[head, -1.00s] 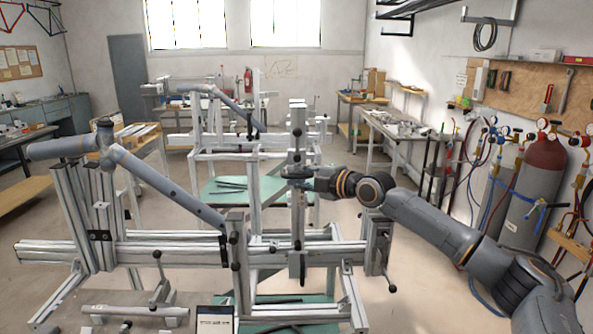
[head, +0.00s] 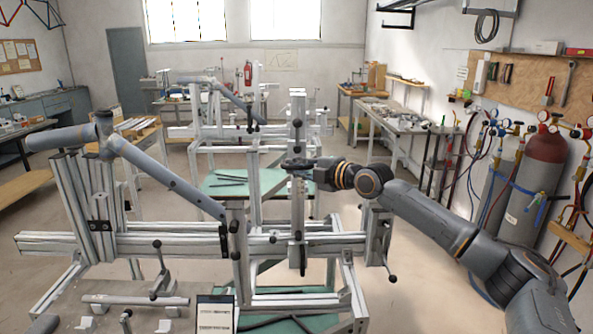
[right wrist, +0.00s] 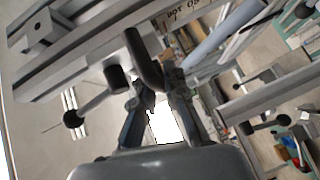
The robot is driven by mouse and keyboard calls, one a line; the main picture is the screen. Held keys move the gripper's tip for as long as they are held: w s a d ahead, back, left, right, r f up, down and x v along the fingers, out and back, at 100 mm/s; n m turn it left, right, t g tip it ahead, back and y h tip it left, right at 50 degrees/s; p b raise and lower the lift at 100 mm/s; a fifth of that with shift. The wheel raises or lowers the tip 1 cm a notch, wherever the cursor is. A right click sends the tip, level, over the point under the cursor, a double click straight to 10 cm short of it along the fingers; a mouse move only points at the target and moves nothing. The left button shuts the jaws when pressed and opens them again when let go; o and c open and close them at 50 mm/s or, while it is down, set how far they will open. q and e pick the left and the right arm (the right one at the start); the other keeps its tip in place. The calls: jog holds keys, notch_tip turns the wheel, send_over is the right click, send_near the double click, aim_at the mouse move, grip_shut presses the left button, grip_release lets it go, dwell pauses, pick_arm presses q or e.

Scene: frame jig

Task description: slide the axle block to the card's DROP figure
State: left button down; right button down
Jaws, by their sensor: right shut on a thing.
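The frame jig, a silver-rail fixture (head: 180,243), spans the lower middle of the head view. A silver upright (head: 298,108) with dark fittings stands on its right part; I take this to be the axle block's carrier. My right gripper (head: 290,165) reaches it from the right and is shut on a dark rounded bar at the upright, apparently part of the axle block. In the right wrist view the fingers (right wrist: 160,105) meet at that dark bar (right wrist: 143,60). The card (head: 215,314) stands at the bottom edge; its figures are too small to read. My left gripper is not in view.
Grey tubes (head: 165,178) run across the jig's left side. A clamp lever with a black knob (head: 392,278) sticks out at the rail's right end. Gas cylinders (head: 535,190) stand at the right wall. Another jig stands behind, with floor room to the right.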

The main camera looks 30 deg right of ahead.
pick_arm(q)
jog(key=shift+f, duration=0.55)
pick_arm(e)
jog(key=shift+f, duration=0.9)
jog(key=c, duration=1.7)
grip_release()
jog(key=shift+o, duration=0.2)
jog(key=shift+r, duration=0.1)
